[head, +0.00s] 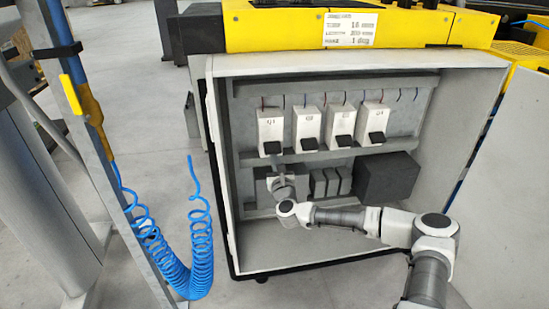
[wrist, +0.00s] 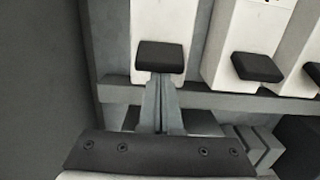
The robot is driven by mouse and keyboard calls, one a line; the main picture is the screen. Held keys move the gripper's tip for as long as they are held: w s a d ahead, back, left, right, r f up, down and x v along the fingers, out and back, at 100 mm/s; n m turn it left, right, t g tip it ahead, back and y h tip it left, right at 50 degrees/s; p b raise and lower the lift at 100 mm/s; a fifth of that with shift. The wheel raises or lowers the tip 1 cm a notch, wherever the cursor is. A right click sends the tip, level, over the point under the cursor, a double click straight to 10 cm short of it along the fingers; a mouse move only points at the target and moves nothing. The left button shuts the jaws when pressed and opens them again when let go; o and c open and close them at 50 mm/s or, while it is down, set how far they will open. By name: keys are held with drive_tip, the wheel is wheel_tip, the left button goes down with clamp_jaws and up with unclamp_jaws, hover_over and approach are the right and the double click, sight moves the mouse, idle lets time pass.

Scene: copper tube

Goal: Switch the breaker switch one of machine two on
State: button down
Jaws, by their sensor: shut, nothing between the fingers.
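Breaker switch one (head: 270,126) is the leftmost of a row of white breakers in the open cabinet. Its black lever (head: 272,147) sits at the breaker's lower end, at a level like the other levers. The lever also shows in the wrist view (wrist: 160,55), upper middle. My gripper (head: 276,163) is just below this lever, reaching in from the right. In the wrist view my gripper (wrist: 161,80) has its fingers together and empty, tips right under the lever's lower edge. Whether the tips touch the lever I cannot tell.
The other breakers (head: 307,129) stand close to the right with similar black levers. A ledge (head: 330,154) runs below the row, with dark blocks (head: 388,177) under it. The cabinet's left wall (head: 217,165) is near my gripper. A blue coiled hose (head: 201,235) hangs outside left.

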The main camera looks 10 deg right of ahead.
sight(274, 150)
drive_tip(key=shift+s+r+p, duration=0.1)
drive_tip(key=shift+r+p, duration=0.2)
drive_tip(key=shift+p, duration=0.2)
drive_tip(key=shift+r+g+p, duration=0.1)
drive_tip(key=shift+g+p, duration=0.2)
drive_tip(key=r+g+p, duration=0.1)
drive_tip(key=p, duration=0.3)
drive_tip(key=r+g+p, duration=0.1)
drive_tip(key=p, duration=0.3)
drive_tip(key=shift+s+r+g, duration=0.2)
drive_tip(key=shift+s+g, duration=0.15)
drive_tip(key=shift+g, duration=0.05)
drive_tip(key=r+g+p, duration=0.1)
drive_tip(key=g+p, duration=0.1)
drive_tip(key=p, duration=0.2)
drive_tip(key=g+p, duration=0.1)
drive_tip(key=p, duration=0.4)
drive_tip(key=shift+s+r+g, duration=0.2)
drive_tip(key=shift+r+g, duration=0.2)
drive_tip(key=shift+f, duration=0.2)
drive_tip(key=shift+r, duration=0.1)
drive_tip(key=shift+r+p, duration=0.45)
drive_tip(key=shift+r, duration=0.3)
drive_tip(key=shift+w+r, duration=0.1)
drive_tip(key=shift+w, duration=0.05)
